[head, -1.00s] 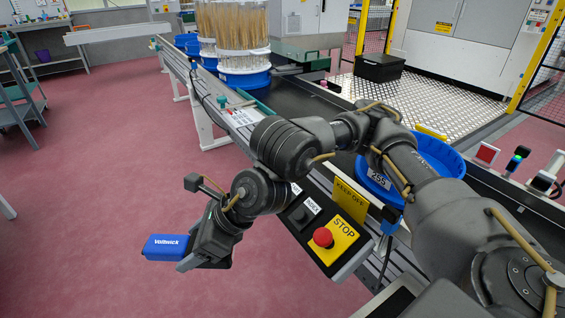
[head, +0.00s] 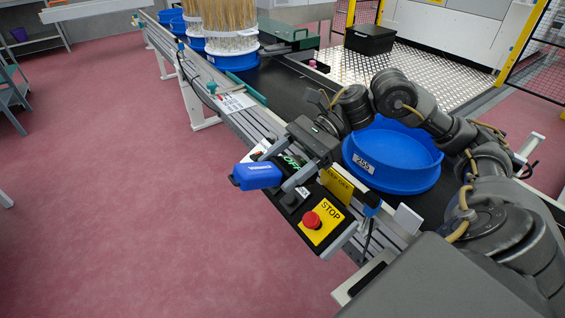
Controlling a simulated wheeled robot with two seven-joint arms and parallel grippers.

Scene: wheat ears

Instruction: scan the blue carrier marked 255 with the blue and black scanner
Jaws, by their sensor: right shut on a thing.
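The blue carrier marked 255 (head: 397,178) is a round, empty blue tub on the black conveyor, with its white label facing the near left side. My right gripper (head: 280,180) is left of the carrier, above the control panel. It is shut on the blue and black scanner (head: 257,176), whose blue end points left, away from the carrier. The scanner's black part is mostly hidden by the gripper. My left gripper is not in view.
A control panel with a red stop button (head: 312,220) and a yellow keep-off sign (head: 337,186) stands at the conveyor's near edge. Other blue carriers with wheat ears (head: 232,60) stand farther up the conveyor (head: 290,90). A black box (head: 369,39) lies on the metal floor plate.

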